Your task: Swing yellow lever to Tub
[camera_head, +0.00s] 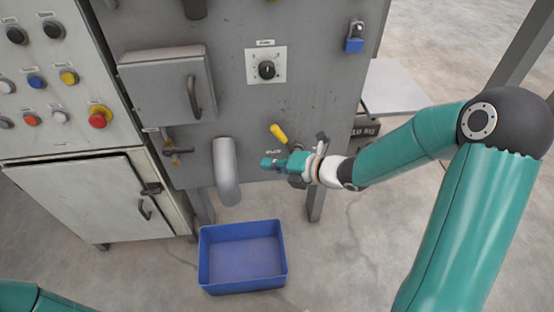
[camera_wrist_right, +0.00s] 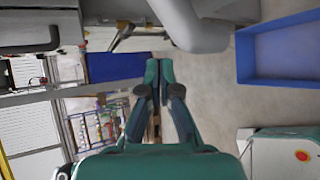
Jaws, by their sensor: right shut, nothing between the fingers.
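The yellow lever (camera_head: 278,134) is on the grey machine front, right of the grey spout (camera_head: 226,170). It slants, with its thick end up and to the left. My right gripper (camera_head: 268,163) is just below the lever in the head view, pointing left, with a gap visible between them. In the right wrist view my right gripper (camera_wrist_right: 159,66) has its fingertips together and holds nothing. A label beside the gripper is too small to read. A blue tub (camera_head: 203,262) stands on the floor below the spout; it also shows in the right wrist view (camera_wrist_right: 244,62). My left gripper is out of view.
A grey box with a handle (camera_head: 165,85) sticks out above the spout. A black knob (camera_head: 267,70) and blue padlock (camera_head: 354,40) are higher up. A button panel with a red button (camera_head: 99,117) is at left. Floor right of the tub is clear.

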